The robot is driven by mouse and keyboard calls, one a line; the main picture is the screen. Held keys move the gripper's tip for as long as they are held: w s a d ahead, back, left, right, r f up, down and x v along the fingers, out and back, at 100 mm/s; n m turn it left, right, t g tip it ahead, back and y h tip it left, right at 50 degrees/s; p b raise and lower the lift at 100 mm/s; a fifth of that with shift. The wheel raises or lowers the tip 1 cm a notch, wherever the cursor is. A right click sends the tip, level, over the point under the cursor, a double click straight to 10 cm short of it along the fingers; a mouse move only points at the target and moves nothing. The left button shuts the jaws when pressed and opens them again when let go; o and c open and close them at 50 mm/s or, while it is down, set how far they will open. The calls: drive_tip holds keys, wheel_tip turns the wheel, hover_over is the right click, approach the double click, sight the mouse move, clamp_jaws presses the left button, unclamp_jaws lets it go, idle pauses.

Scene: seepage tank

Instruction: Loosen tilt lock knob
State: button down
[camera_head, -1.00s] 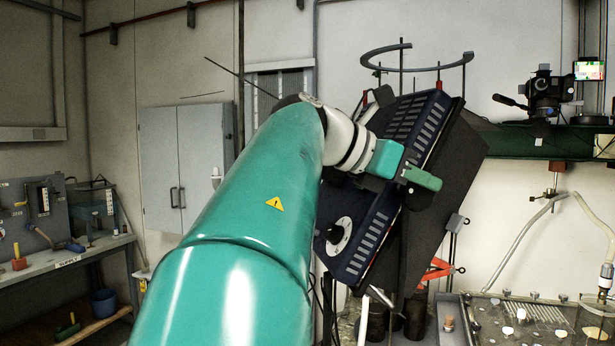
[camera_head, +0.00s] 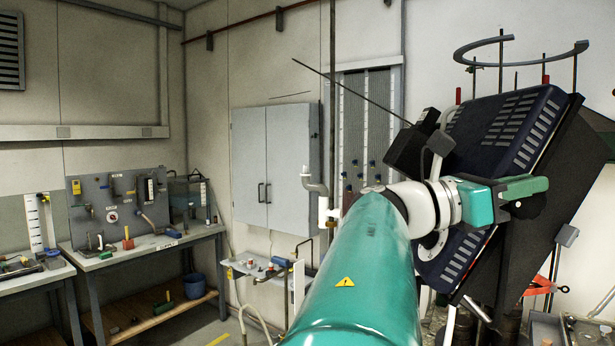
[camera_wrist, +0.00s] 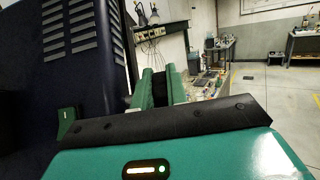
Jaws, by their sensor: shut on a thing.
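A tilted dark blue housing (camera_head: 490,140) with pale vent slots stands at the right of the head view. Its side with slots also shows at the left of the wrist view (camera_wrist: 80,75). My gripper (camera_head: 528,196) is at the housing's right edge, beside the dark backing plate. In the wrist view its two green fingers (camera_wrist: 168,88) point away from the camera, with a small dark thing (camera_wrist: 177,82) between them. The jaws are shut on that thing, which seems to be the tilt lock knob. Its shape is mostly hidden by the fingers.
A curved metal ring (camera_head: 520,52) stands above the housing. A red-orange clamp (camera_head: 547,287) is below it. A grey cabinet (camera_head: 275,165) is on the back wall, and a workbench (camera_head: 150,245) with tools stands at left. Open floor shows at the wrist view's right.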

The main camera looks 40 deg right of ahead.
drive_tip(key=shift+w+a+f+g+h, duration=0.15)
drive_tip(key=shift+g+h, duration=0.65)
drive_tip(key=shift+h, duration=0.2)
drive_tip(key=c, duration=1.4)
unclamp_jaws()
drive_tip(key=shift+w+a, duration=0.1)
drive_tip(key=v, duration=1.3)
drive_tip(key=shift+f, duration=0.4)
drive_tip(key=shift+w, duration=0.15)
